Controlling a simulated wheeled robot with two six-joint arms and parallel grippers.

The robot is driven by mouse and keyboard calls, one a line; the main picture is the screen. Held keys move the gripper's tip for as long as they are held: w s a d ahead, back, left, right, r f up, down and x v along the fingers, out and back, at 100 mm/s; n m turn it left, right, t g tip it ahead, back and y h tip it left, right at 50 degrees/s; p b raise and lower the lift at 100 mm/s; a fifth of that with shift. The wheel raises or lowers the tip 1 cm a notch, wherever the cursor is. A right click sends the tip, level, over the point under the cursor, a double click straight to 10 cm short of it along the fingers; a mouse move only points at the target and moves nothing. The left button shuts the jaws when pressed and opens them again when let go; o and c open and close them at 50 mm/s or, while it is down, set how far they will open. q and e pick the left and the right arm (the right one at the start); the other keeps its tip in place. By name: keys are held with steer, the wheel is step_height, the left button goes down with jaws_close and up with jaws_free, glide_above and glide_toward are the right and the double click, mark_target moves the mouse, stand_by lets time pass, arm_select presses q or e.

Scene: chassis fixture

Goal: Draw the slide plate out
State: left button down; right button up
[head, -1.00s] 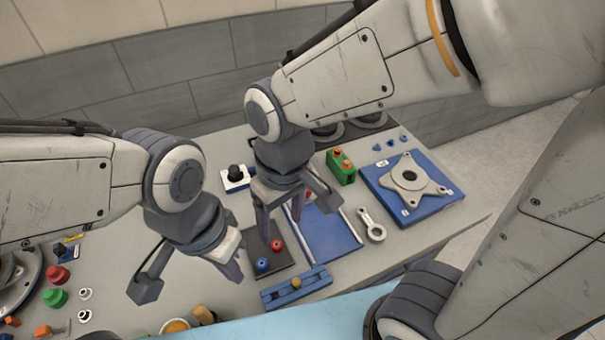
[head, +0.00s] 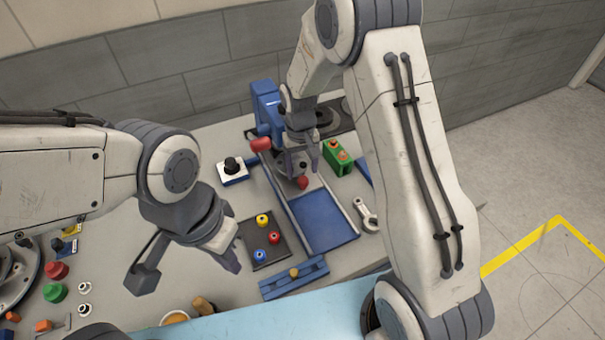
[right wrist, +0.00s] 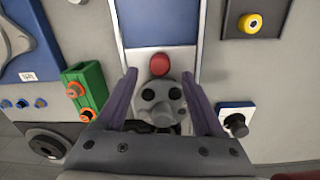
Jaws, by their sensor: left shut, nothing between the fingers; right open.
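A slide fixture runs between two pale rails, with a bare blue bed (head: 322,220) at its near end. What I take to be the slide plate, a pale strip with a red knob (head: 302,182), lies further back; the knob also shows in the right wrist view (right wrist: 160,63). A grey part with dark holes (right wrist: 160,103) sits behind the knob. My right gripper (head: 303,167) is open, its fingers on either side of the knob and grey part, with gaps to both. My left gripper (head: 231,263) is shut and empty, left of the black tray.
A blue press (head: 266,108) with a red-ended handle (head: 261,145) stands at the back. A green block (head: 338,158) and a white connecting rod (head: 366,216) lie right of the rails. A black tray (head: 282,247) with coloured knobs and a blue rail block (head: 294,278) are near.

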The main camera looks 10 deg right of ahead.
mark_target(303, 179)
steer(key=shift+f, duration=1.9)
jaws_close()
